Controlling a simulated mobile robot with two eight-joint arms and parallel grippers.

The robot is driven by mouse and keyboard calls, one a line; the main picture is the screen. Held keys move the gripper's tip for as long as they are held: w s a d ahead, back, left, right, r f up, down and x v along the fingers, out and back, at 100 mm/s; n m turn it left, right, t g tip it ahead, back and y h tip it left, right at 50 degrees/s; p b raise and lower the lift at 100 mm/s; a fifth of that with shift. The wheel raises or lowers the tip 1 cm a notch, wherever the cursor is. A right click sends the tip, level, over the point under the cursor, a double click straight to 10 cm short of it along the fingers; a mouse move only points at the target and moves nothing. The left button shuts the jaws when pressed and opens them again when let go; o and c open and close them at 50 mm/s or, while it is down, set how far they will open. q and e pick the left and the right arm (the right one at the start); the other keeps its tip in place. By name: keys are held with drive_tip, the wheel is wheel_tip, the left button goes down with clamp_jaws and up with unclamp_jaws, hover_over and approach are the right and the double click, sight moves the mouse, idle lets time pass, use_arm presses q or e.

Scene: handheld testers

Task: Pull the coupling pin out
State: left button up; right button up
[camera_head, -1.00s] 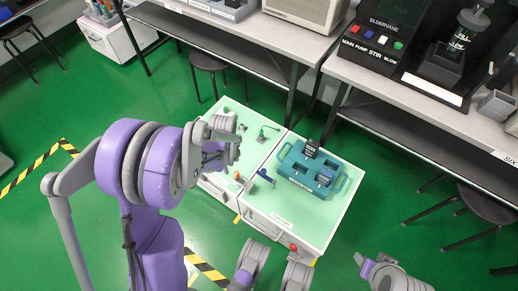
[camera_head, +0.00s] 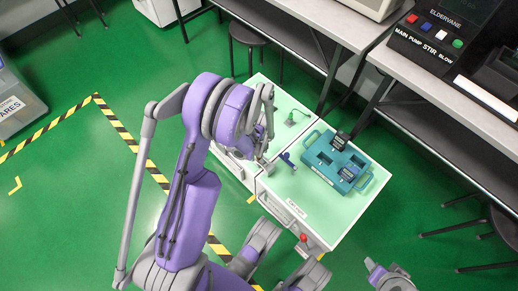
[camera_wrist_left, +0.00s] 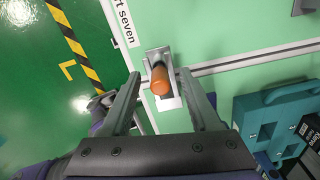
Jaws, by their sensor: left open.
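The coupling pin (camera_wrist_left: 160,79) has an orange rounded head and stands in a grey metal bracket (camera_wrist_left: 169,101) at the seam between two pale green cart tops. My left gripper (camera_wrist_left: 161,76) is open in the wrist view, with one finger on each side of the pin's head and gaps visible near the tips. In the head view my left gripper (camera_head: 264,158) is over the seam, and my own arm hides the pin there. My right gripper (camera_head: 374,268) is at the lower right, away from the carts; its jaws are too small to read.
A teal tray (camera_head: 318,170) with dark handheld testers (camera_head: 340,141) sits on the right cart (camera_head: 330,217). A blue hook-like part (camera_head: 287,160) is close to my left gripper. Benches (camera_head: 450,115) stand behind. Green floor is free in front and left.

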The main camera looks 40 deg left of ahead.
use_arm(q)
drive_tip(key=shift+f, duration=0.1)
clamp_jaws()
idle(0.7)
idle(1.3)
